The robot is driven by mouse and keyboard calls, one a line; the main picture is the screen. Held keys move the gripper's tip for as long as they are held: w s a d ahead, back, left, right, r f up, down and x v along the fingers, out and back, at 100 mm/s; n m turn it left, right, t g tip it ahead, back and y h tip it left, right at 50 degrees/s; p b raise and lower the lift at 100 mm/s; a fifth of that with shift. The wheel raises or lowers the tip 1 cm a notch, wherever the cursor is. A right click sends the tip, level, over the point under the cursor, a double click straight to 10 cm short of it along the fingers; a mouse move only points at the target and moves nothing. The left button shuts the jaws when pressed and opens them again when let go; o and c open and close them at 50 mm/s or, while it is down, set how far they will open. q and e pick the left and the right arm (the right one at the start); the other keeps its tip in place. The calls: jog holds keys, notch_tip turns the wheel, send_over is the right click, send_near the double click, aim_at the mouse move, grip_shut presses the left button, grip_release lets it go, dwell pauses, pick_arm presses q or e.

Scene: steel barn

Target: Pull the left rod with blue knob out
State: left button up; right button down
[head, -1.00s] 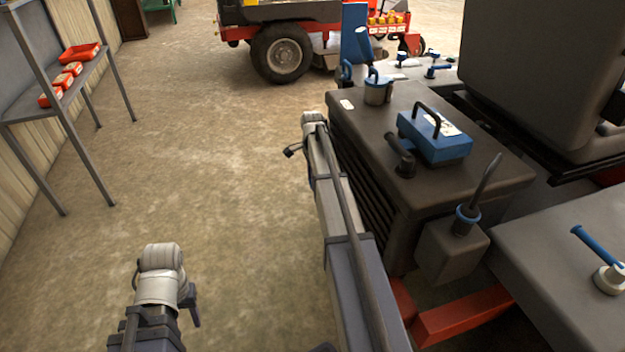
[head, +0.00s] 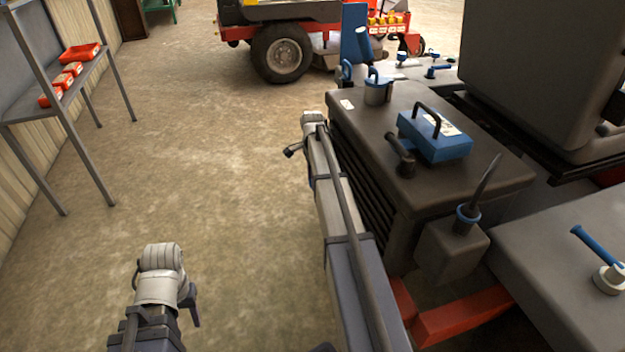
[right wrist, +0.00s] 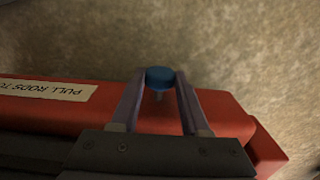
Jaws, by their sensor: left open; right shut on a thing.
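A blue knob (right wrist: 160,77) on a thin pale rod (right wrist: 158,97) shows in the right wrist view, at the far edge of a red bar. My right gripper (right wrist: 157,84) has its two fingers on either side of the knob and is shut on it. How far the rod stands out of the bar is hard to tell. In the head view the knob is hidden, and my right arm reaches along the side of the dark machine. My left gripper (head: 190,304) is at the lower left, open and empty above bare floor, mostly hidden by its wrist.
The red bar (right wrist: 220,110) carries a label (right wrist: 45,88) reading "PULL RODS TO". The dark machine housing (head: 440,180) stands close to my right arm, with a blue box (head: 435,140) on top. A shelf (head: 65,100) stands at the left. Floor between is clear.

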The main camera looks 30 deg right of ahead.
jog(key=shift+w+a, duration=0.25)
jog(key=shift+a, duration=0.7)
jog(key=shift+w+a, duration=0.2)
jog(key=shift+a, duration=0.75)
jog(key=shift+c, duration=1.9)
grip_release()
notch_tip(320, 180, up, 8)
jog(key=p, duration=0.8)
jog(key=shift+f, duration=0.15)
